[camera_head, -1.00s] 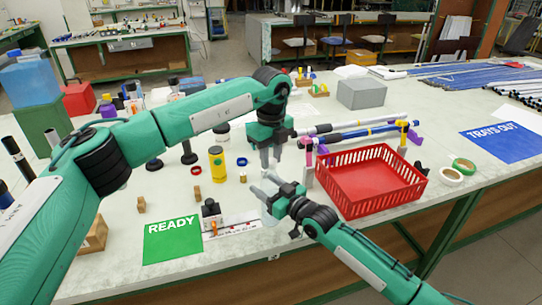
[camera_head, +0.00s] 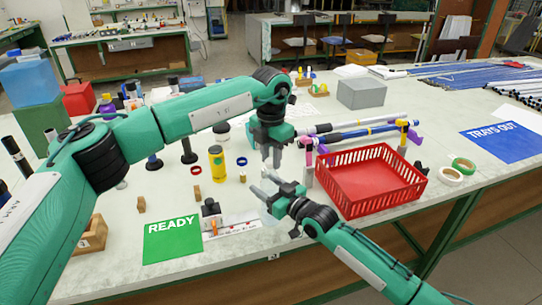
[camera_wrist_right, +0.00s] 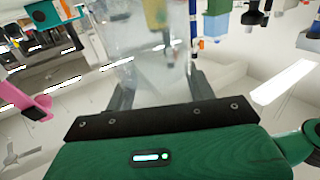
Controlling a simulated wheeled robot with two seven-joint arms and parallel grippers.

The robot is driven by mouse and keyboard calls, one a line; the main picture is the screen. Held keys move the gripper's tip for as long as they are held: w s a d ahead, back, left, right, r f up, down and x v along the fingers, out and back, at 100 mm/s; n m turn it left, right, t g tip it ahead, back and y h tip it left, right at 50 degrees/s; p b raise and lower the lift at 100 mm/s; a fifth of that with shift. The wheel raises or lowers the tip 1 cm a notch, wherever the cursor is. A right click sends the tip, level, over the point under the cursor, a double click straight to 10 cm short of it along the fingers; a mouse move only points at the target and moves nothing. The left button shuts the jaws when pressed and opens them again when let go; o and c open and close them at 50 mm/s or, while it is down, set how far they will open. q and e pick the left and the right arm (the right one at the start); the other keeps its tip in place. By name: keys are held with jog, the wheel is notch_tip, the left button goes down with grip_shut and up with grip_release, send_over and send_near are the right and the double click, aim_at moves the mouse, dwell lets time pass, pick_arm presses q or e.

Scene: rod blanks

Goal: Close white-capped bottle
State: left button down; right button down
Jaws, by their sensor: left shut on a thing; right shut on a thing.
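My right gripper (camera_head: 266,190) is shut on a clear, see-through bottle (camera_wrist_right: 150,60), which fills the upper middle of the right wrist view. In the head view the bottle is hard to make out against the pale table. My left gripper (camera_head: 271,158) hangs just above the right gripper, fingers pointing down and close together. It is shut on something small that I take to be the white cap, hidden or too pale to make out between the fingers. The bottle's mouth is not clearly visible.
A red basket (camera_head: 345,207) stands right of the grippers. The green READY mat (camera_head: 172,243) lies front left, beside a small dark bottle (camera_head: 211,211). A yellow container (camera_head: 216,165) and a blue ring (camera_head: 241,161) stand behind left. Long rods (camera_head: 350,132) lie behind the basket.

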pick_arm(q)
jog(key=m, duration=1)
jog(key=shift+m, duration=0.3)
jog(key=c, duration=1)
grip_release()
jog(key=shift+c, duration=0.2)
notch_tip(320, 180, up, 12)
pick_arm(e)
jog(key=shift+c, duration=2.2)
grip_release()
